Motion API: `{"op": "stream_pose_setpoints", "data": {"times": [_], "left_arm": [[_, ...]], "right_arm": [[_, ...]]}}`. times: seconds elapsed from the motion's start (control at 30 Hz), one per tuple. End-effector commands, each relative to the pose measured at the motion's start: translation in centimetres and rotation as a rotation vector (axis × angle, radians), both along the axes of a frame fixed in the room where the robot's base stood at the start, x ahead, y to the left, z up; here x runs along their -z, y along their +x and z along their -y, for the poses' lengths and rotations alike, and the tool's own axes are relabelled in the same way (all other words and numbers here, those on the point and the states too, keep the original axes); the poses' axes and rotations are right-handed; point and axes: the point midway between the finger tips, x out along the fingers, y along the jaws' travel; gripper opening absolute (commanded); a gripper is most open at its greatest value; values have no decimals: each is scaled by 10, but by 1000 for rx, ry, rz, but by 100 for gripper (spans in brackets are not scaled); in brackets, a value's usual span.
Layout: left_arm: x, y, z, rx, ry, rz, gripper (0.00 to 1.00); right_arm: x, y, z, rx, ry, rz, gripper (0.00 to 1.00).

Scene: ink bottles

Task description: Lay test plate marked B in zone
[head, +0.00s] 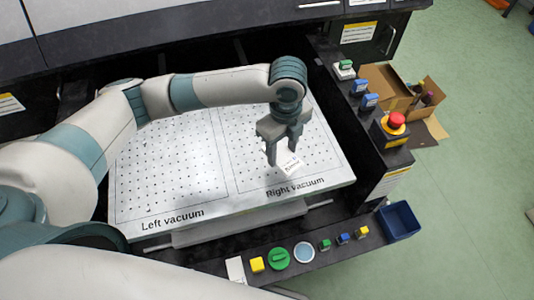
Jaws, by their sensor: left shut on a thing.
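My left gripper (284,150) reaches in from the left and hangs over the right zone of the perforated vacuum table. It is shut on a small white plate (291,165) with dark print too small to read. I cannot tell whether the plate touches the surface. The right vacuum zone (320,150) is labelled "Right vacuum" and outlined in black. The left vacuum zone (165,185) is labelled "Left vacuum" and looks bare. My right gripper is not in view.
A red emergency button (397,120) and several small switches stand on the right ledge. A cardboard box (400,90) with bottles sits at the upper right.

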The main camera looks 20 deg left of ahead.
Motion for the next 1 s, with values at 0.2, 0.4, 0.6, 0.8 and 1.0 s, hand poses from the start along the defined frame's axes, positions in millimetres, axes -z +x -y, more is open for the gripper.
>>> {"op": "stream_pose_setpoints", "data": {"times": [0.2, 0.4, 0.6, 0.8, 1.0], "left_arm": [[18, 3, -34, -2, 2, -3, 21], [26, 4, -42, 1, 1, -1, 21], [26, 4, -42, 1, 0, 0, 21], [32, 3, -42, -1, 1, -3, 21], [55, 3, -42, 0, 1, -3, 21]], "right_arm": [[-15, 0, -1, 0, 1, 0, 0], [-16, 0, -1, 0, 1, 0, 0], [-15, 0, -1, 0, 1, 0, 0], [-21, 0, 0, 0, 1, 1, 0], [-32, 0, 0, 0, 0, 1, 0]]}}
